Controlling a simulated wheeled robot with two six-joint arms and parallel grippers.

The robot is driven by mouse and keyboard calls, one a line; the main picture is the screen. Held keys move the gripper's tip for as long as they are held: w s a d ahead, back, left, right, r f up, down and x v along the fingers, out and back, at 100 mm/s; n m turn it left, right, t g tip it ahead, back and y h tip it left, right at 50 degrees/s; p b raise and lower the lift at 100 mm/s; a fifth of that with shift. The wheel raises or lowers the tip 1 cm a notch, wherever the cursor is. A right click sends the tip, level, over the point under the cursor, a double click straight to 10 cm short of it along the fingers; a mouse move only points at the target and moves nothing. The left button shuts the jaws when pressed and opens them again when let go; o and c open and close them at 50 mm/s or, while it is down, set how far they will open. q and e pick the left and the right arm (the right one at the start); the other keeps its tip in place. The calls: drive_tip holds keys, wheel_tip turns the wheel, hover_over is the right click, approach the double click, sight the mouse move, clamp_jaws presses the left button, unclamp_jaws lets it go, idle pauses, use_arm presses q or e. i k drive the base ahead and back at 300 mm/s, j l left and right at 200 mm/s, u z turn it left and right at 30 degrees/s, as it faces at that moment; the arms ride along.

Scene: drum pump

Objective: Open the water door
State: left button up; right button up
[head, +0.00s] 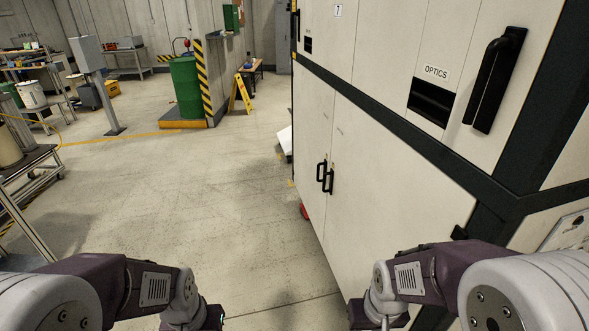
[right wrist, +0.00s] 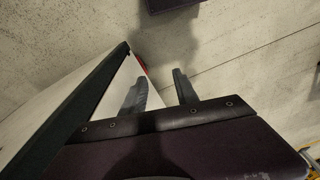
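A large off-white cabinet (head: 395,170) with dark trim fills the right side of the head view. No label reading water is legible. Its lower part has a pair of shut doors with two black handles (head: 325,177) side by side at the seam. An upper panel carries an OPTICS label (head: 436,72) and a long black handle (head: 495,80). My right gripper (right wrist: 159,88) is open and empty beside the cabinet, with floor between its fingers. My left gripper (head: 207,320) is at the bottom edge of the head view, well left of the cabinet; its fingers are cut off.
The concrete floor (head: 200,210) left of the cabinet is clear. A green drum (head: 186,87), a yellow floor sign (head: 241,93) and a grey post (head: 97,85) stand farther back. A cart (head: 30,180) stands at the left edge.

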sight(385, 198)
drive_tip(key=i+u, duration=0.25)
drive_tip(key=i, duration=1.4)
drive_tip(key=i+l, duration=0.2)
drive_tip(key=l+u, duration=0.05)
drive_tip(key=l, duration=0.05)
